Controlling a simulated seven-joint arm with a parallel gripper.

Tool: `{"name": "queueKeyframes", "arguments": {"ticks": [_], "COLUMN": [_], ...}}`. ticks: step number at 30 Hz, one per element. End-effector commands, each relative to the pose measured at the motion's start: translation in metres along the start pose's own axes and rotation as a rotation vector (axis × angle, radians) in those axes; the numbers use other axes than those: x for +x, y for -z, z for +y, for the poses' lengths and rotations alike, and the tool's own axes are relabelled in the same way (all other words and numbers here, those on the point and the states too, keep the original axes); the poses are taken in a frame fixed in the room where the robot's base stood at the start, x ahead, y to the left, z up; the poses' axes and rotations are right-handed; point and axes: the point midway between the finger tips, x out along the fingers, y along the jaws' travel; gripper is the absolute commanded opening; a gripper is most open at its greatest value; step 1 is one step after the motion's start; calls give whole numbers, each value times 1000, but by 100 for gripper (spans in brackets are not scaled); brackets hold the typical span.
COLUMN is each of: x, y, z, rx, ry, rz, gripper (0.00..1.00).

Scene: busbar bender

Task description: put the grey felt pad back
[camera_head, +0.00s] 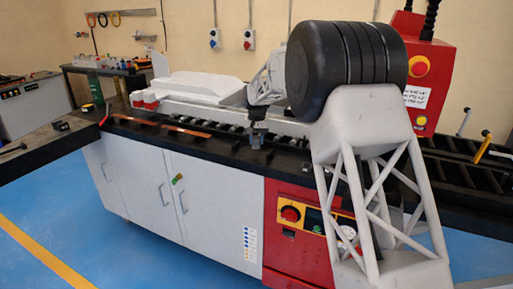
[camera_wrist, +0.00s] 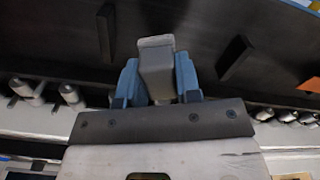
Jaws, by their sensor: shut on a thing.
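My gripper (camera_wrist: 157,82) is shut on the grey felt pad (camera_wrist: 156,58), a small grey block pinched between its two blue-grey fingers in the wrist view. The pad's end sticks out past the fingertips. In the head view my gripper (camera_head: 257,136) points down over the black bench top, in front of the roller row. The pad is too small there to tell apart from the fingers. Whether its lower end touches the bench cannot be told.
Copper strips (camera_head: 188,130) lie on the bench top to the left. A row of rollers (camera_head: 215,120) and a white machine cover (camera_head: 200,85) stand behind. Dark upright plates (camera_wrist: 234,58) rise near the pad. A red control box (camera_head: 432,75) stands at the right.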

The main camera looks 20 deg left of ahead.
Motion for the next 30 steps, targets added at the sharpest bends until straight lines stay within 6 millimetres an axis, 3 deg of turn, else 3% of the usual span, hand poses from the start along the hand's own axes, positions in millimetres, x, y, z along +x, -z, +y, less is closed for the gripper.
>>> {"name": "queueKeyframes", "arguments": {"ticks": [10, 21, 30], "x": [1, 33, 35], "y": [0, 0, 0], "z": [0, 0, 0], "rx": [0, 0, 0], "ry": [0, 0, 0], "rz": [0, -2, 0], "gripper": [9, 9, 9]}}
